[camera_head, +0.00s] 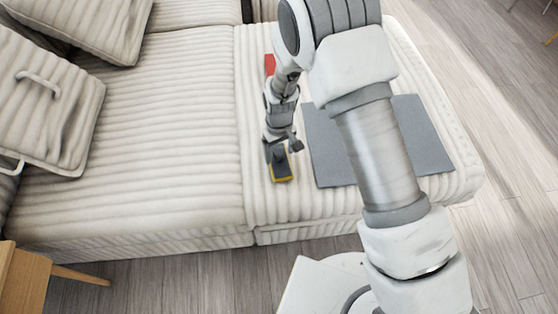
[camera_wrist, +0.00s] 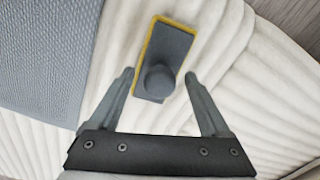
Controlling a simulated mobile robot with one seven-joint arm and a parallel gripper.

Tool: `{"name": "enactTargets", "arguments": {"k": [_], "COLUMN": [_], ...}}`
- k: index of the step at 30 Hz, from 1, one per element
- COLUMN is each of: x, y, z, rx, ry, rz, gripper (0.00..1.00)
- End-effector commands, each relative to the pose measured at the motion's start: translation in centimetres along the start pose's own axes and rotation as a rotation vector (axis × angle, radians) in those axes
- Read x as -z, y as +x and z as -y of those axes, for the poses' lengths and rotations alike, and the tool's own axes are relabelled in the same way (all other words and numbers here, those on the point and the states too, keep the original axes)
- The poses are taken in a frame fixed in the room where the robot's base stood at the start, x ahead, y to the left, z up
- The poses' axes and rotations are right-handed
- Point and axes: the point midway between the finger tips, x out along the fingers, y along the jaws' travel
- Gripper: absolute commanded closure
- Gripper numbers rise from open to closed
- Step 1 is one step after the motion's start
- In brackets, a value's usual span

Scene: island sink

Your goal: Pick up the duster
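The duster (camera_head: 280,167) is a small dark grey block with a yellow edge and a knob-like handle. It lies on the cream ribbed sofa seat. In the wrist view the duster (camera_wrist: 168,58) lies ahead of my gripper, with its round knob nearest me, between the lines of the two fingers. My gripper (camera_wrist: 158,88) is open and its fingers hold nothing. In the head view my gripper (camera_head: 282,148) is right at the duster and covers part of it. I cannot tell whether the fingers touch it.
A red item (camera_head: 269,64) lies behind my wrist. Cushions (camera_head: 50,105) rest at the left. A wooden table corner (camera_head: 22,280) is at the lower left. The seat left of the duster is clear.

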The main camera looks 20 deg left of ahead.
Motion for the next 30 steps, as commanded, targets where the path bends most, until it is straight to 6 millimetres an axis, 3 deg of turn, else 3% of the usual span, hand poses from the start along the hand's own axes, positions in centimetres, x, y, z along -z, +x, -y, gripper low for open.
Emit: {"name": "enactTargets", "arguments": {"k": [2,13,30], "x": [0.00,0.00,0.03], "y": [-0.03,-0.04,-0.44], "z": [0.00,0.00,0.00], "rx": [0.000,0.000,0.000], "ry": [0.000,0.000,0.000], "rz": [0.000,0.000,0.000], "gripper": [0.32,0.98,1.00]}}
